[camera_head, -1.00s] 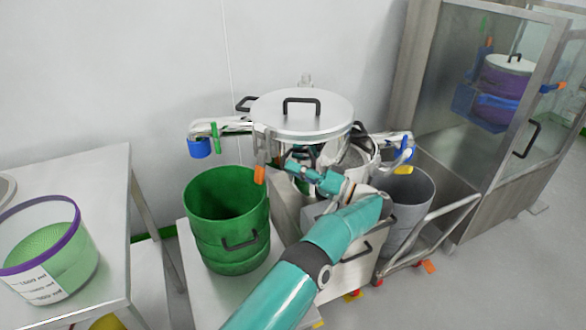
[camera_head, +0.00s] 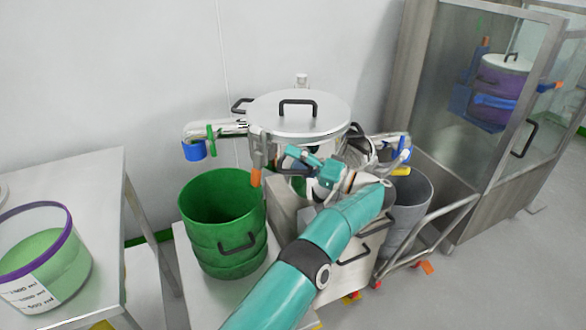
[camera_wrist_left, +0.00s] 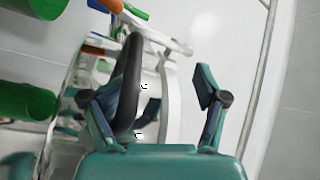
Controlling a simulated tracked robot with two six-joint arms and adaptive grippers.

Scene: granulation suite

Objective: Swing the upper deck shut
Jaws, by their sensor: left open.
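The upper deck (camera_head: 300,128) is a round silver unit with a flat lid and a black handle (camera_head: 298,103) on top, in the middle of the head view. An orange-tipped lever (camera_head: 256,165) hangs at its front left. My left gripper (camera_head: 291,160) is at the deck's front, just below its rim. In the left wrist view its two fingers (camera_wrist_left: 158,105) are spread wide. A black curved handle (camera_wrist_left: 128,85) stands between them, nearer the left finger; I cannot tell whether it touches. My forearm hides part of the machine below the deck. My right gripper is not in view.
A green bin (camera_head: 222,225) stands front left of the machine, and a grey bin (camera_head: 408,200) on a trolley stands at right. A table (camera_head: 105,185) holds a purple-rimmed tub (camera_head: 45,270) at left.

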